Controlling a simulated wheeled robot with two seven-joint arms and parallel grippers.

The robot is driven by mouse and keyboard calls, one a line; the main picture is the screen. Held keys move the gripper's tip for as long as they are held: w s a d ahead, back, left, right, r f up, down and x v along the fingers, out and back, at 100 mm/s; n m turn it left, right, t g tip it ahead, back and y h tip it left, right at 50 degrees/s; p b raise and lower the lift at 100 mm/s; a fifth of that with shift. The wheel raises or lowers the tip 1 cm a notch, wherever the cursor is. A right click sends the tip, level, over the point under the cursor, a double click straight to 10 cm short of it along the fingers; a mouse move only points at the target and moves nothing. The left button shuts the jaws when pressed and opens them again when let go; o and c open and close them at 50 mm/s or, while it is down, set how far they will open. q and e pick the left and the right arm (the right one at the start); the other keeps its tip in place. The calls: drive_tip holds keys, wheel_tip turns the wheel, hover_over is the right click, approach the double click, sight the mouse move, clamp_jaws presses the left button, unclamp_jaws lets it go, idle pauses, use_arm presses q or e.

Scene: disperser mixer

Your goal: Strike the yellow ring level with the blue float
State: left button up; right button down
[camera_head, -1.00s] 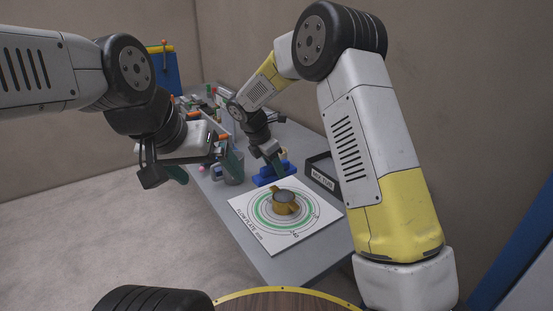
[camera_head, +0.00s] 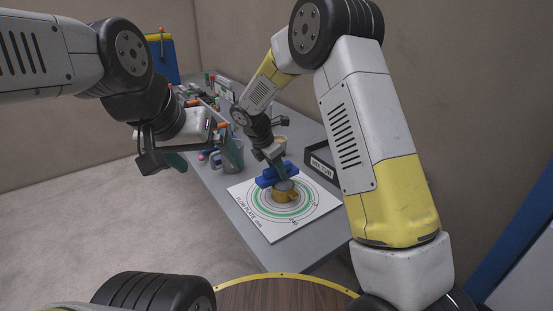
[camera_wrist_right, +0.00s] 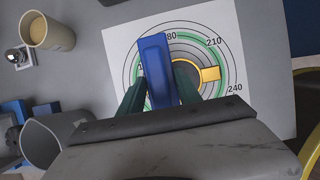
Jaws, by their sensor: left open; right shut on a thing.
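The yellow ring (camera_head: 284,196), with a tab on its side and grey material inside, stands on the white flow plate (camera_head: 247,205) with its printed circles. It also shows in the right wrist view (camera_wrist_right: 210,74), partly hidden by a finger and the float. My right gripper (camera_head: 283,172) is shut on the blue float (camera_head: 267,179), a bar between its green fingers in the right wrist view (camera_wrist_right: 156,65). The float is at the far side of the ring; I cannot tell whether they touch. My left gripper (camera_head: 163,163) is open and empty, left of the table.
A grey jug (camera_head: 232,156) and a beige cup (camera_head: 281,143) stand behind the plate. A black-rimmed tray (camera_head: 321,165) lies to the right. Several small items clutter the table's far end. The table's near end (camera_head: 297,257) is clear.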

drive_tip(key=shift+s+d, duration=0.8)
drive_tip(key=shift+s, duration=0.3)
drive_tip(key=shift+s+d, duration=0.8)
drive_tip(key=shift+s, duration=0.25)
drive_tip(key=shift+s+d, duration=0.8)
drive_tip(key=shift+s, duration=0.3)
drive_tip(key=shift+w+a, duration=0.9)
drive_tip(key=shift+w, duration=0.35)
drive_tip(key=shift+w+a, duration=0.9)
drive_tip(key=shift+w, duration=0.3)
drive_tip(key=shift+w+a, duration=0.9)
drive_tip(key=shift+w, duration=0.35)
drive_tip(key=shift+r, duration=3.55)
